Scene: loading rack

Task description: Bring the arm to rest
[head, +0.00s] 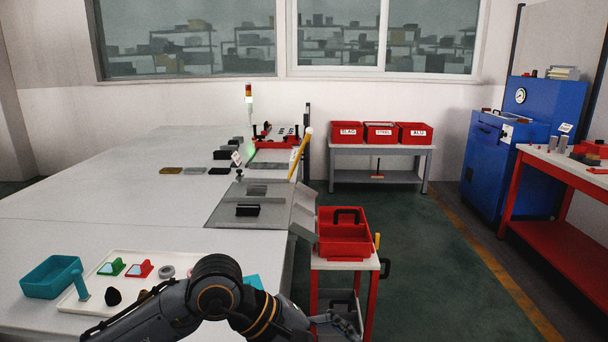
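One arm, which is mine, comes in from the lower left, bends at a dark grey elbow with orange rings, and reaches right. My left gripper (340,323) is at the bottom edge, low beside the small red cart (314,300). It is small and partly cut off, so I cannot tell whether its fingers are open or shut. I see nothing clearly held in it. My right gripper is not in view.
The long grey table (110,210) carries a white tray (125,262), a teal bin (50,277) and small parts. A red crate (344,248) sits on the cart. A blue machine (500,150) and red bench (560,218) stand right. The green floor (420,270) between is clear.

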